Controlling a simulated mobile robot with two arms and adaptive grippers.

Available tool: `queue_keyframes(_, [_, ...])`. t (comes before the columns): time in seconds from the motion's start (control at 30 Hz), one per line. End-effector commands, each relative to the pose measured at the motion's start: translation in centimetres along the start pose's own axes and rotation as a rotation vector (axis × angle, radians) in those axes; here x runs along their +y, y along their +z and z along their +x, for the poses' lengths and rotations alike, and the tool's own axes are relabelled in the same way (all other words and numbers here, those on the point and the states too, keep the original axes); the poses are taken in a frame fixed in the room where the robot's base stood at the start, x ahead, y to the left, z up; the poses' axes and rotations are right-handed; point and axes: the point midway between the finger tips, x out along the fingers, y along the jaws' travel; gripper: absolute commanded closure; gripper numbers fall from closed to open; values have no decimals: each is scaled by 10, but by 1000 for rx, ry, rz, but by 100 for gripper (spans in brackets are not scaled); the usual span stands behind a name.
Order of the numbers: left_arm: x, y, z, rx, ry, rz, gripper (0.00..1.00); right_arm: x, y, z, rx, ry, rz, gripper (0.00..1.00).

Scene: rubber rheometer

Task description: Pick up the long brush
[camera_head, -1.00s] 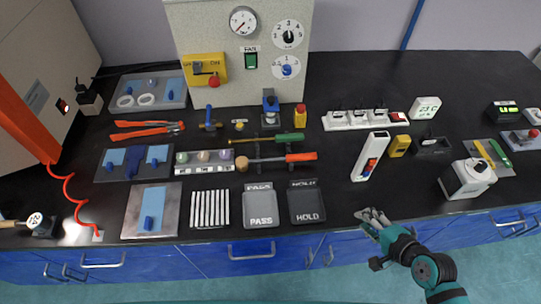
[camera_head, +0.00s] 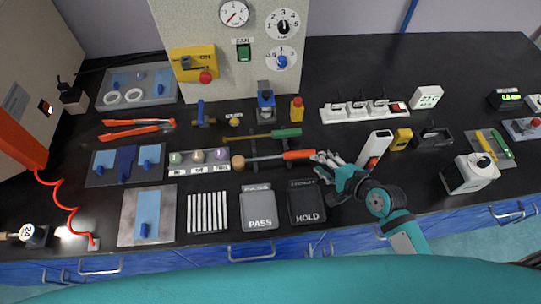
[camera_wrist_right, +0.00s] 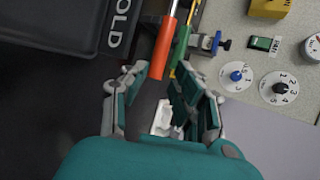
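Two long-handled tools lie side by side on a small dark rack. I cannot tell for sure which is the long brush. My right gripper (camera_head: 322,162) is at the right end of the orange-red handle. In the right wrist view the gripper (camera_wrist_right: 165,85) is open, with the end of the orange handle (camera_wrist_right: 162,50) between or just ahead of its fingers. The green handle (camera_wrist_right: 180,45) is close beside it. My left gripper is not in view.
A white upright holder (camera_head: 376,146) stands just right of the gripper. A power strip (camera_head: 362,110) and a grey machine (camera_head: 229,65) are behind.

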Motion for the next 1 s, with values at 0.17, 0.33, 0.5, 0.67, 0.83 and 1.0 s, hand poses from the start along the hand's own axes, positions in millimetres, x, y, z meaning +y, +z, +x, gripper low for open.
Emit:
queue_keyframes(0.17, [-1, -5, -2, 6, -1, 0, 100, -1, 0, 22, 1, -1, -1, 72])
queue_keyframes(0.33, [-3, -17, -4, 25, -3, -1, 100, 0, 0, 33, 0, 1, -2, 72])
queue_keyframes(0.5, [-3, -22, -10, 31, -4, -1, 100, -2, -2, 58, 0, 0, -1, 72])
queue_keyframes(0.67, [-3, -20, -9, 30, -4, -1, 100, 0, -2, 76, 0, 0, -1, 72])
queue_keyframes(0.83, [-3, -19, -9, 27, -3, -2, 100, 0, -3, 78, 1, 0, -1, 72])
queue_keyframes(1.0, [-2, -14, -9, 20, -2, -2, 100, 0, -2, 78, 1, 0, -1, 82])
